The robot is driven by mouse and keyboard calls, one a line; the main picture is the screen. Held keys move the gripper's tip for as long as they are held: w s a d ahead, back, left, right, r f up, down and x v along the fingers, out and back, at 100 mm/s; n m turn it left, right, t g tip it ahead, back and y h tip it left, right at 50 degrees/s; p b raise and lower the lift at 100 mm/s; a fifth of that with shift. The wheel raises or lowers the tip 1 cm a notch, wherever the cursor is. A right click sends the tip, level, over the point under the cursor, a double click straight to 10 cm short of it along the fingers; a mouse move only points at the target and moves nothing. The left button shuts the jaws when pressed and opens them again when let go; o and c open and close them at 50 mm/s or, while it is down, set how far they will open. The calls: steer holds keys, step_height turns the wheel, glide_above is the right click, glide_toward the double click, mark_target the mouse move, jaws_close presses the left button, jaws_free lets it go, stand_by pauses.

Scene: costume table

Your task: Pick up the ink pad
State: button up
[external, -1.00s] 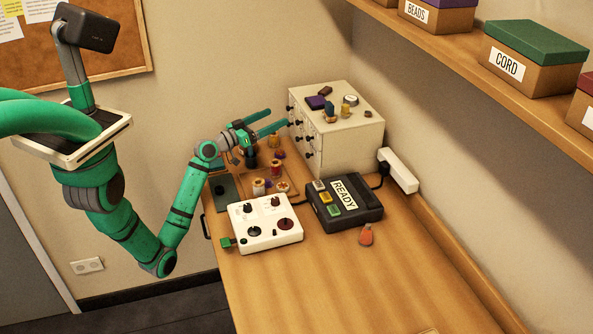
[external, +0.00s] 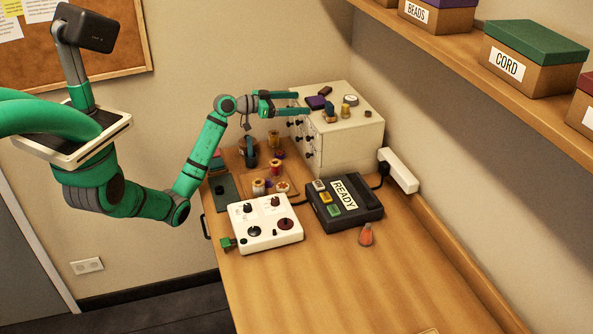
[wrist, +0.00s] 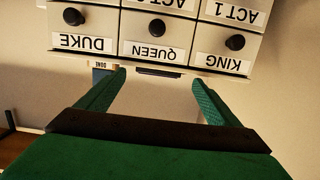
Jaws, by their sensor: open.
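A small flat purple block (external: 316,102), which looks like the ink pad, lies on top of the white drawer cabinet (external: 345,144), near its front edge. My gripper (external: 303,102) is open, its two green fingers pointing at the cabinet top close in front of the purple block. In the wrist view, which is upside down, a thin dark edge (wrist: 158,73) shows between the open fingers (wrist: 160,78), just past the cabinet's top edge; it is probably the same block. I cannot tell whether the fingers reach past its sides.
A blue stamp (external: 330,109) stands close beside the purple block; a yellow piece (external: 346,110), a dark brown piece (external: 325,91) and a round white-faced item (external: 351,100) share the cabinet top. Below are a white control box (external: 266,222) and a black READY box (external: 345,202).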

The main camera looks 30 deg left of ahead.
mark_target(314, 101)
steer(key=shift+r+x, duration=0.2)
steer(key=shift+x, duration=1.2)
steer(key=shift+r+x, duration=0.25)
steer(key=shift+x, duration=1.1)
steer(key=shift+d, duration=0.2)
steer(key=c, duration=1.3)
